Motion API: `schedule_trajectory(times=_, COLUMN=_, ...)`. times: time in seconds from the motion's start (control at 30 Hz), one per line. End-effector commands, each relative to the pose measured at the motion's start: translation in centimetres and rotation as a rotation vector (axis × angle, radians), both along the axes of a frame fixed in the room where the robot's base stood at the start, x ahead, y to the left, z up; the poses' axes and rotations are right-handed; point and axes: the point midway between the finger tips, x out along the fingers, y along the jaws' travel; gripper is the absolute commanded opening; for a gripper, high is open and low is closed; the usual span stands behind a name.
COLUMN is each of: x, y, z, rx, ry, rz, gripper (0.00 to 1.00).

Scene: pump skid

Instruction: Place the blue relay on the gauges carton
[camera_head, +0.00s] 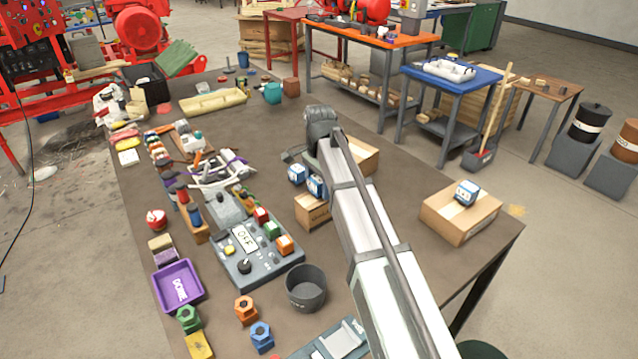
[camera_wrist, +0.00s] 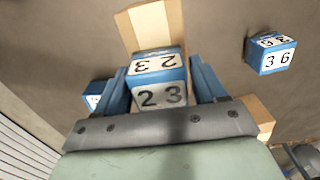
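In the wrist view a blue relay (camera_wrist: 160,97) with white faces marked 23 sits snugly between the blue fingers of my gripper (camera_wrist: 159,75). A tan carton (camera_wrist: 150,28) shows just beyond it. In the head view my dark gripper body is above the cartons, and its fingertips are hard to make out. Blue-and-white relays show at a small carton (camera_head: 312,214), one at its left (camera_head: 296,173) and one over its top (camera_head: 316,186). Another relay (camera_head: 467,193) rests on the right carton (camera_head: 455,222). A further carton (camera_head: 366,157) is partly behind my arm. I cannot read the carton labels.
A relay marked 36 (camera_wrist: 271,54) stands apart at the right in the wrist view. A grey control panel (camera_head: 245,240), a dark round bin (camera_head: 306,288) and a purple tray (camera_head: 178,286) lie to the left and front. Bare tabletop (camera_head: 405,185) separates the cartons.

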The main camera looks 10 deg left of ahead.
Motion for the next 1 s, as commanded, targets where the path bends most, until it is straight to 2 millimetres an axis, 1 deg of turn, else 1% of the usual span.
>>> schedule_trajectory(times=0.03, x=0.0, y=0.0, z=0.0, rx=0.000, ry=0.000, rz=0.000, gripper=0.76)
schedule_trajectory(times=0.1, x=0.0, y=0.0, z=0.0, rx=0.000, ry=0.000, rz=0.000, gripper=0.82)
schedule_trajectory(times=0.13, x=0.0, y=0.0, z=0.0, rx=0.000, ry=0.000, rz=0.000, gripper=0.84)
schedule_trajectory(times=0.37, x=0.0, y=0.0, z=0.0, rx=0.000, ry=0.000, rz=0.000, gripper=0.84)
schedule_trajectory(times=0.53, x=0.1, y=0.0, z=1.0, rx=0.001, ry=-0.001, rz=0.000, gripper=0.84)
schedule_trajectory(times=0.67, x=0.1, y=0.0, z=2.7, rx=0.001, ry=-0.002, rz=0.000, gripper=0.84)
schedule_trajectory(times=1.0, x=0.1, y=0.1, z=8.6, rx=0.000, ry=-0.001, rz=0.000, gripper=0.84)
